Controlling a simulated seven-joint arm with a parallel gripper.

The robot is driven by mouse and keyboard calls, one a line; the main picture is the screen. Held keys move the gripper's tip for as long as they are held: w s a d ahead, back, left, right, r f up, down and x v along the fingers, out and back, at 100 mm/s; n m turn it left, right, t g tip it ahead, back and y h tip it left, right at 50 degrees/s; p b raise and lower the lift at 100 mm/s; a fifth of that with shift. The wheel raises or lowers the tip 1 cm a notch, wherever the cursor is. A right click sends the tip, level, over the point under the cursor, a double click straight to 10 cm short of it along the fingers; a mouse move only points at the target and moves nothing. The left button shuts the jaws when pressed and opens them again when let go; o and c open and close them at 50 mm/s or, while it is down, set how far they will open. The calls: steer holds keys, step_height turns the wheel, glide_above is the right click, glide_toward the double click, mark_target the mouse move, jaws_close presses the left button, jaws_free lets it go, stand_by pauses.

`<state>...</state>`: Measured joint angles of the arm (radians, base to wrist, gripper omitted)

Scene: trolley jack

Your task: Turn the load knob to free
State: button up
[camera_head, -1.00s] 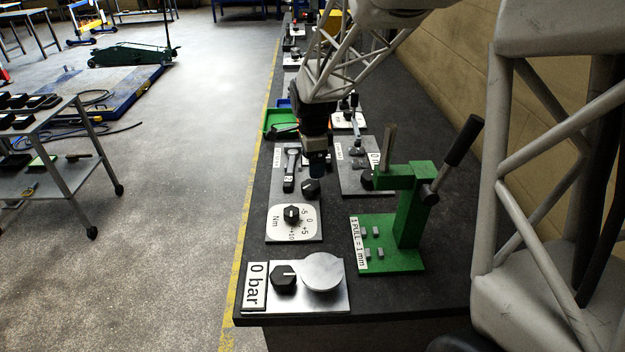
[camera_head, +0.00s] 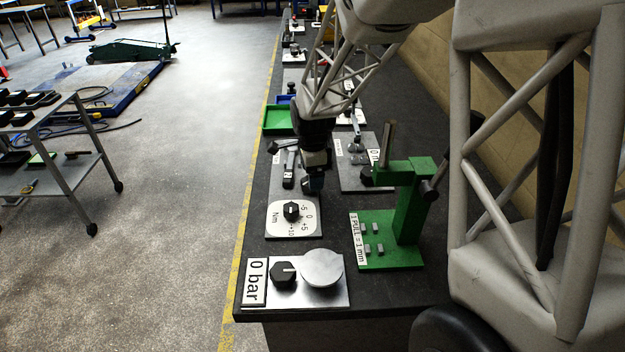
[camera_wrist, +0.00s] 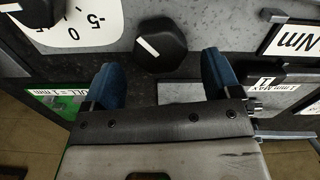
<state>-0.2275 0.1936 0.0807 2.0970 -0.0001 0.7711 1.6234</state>
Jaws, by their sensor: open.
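A black six-sided knob with a white pointer line (camera_wrist: 160,44) sits on a grey plate just beyond my fingertips in the wrist view. No word "free" is readable, so I cannot tell for sure that this is the load knob. My gripper (camera_wrist: 164,78) is open, its two blue fingers apart and nothing between them. In the head view my gripper (camera_head: 314,182) is low over the bench plate and hides this knob. Another black knob (camera_head: 291,210) sits on a white Nm dial plate (camera_head: 305,231), partly visible in the wrist view (camera_wrist: 38,10).
A green press (camera_head: 410,205) with a lever stands right of my gripper. Nearer are a "0 bar" plate with a black knob (camera_head: 283,273) and a round silver disc (camera_head: 321,268). A green tray (camera_head: 279,121) is farther back.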

steer(key=shift+f, duration=1.2)
steer(key=c, duration=0.9)
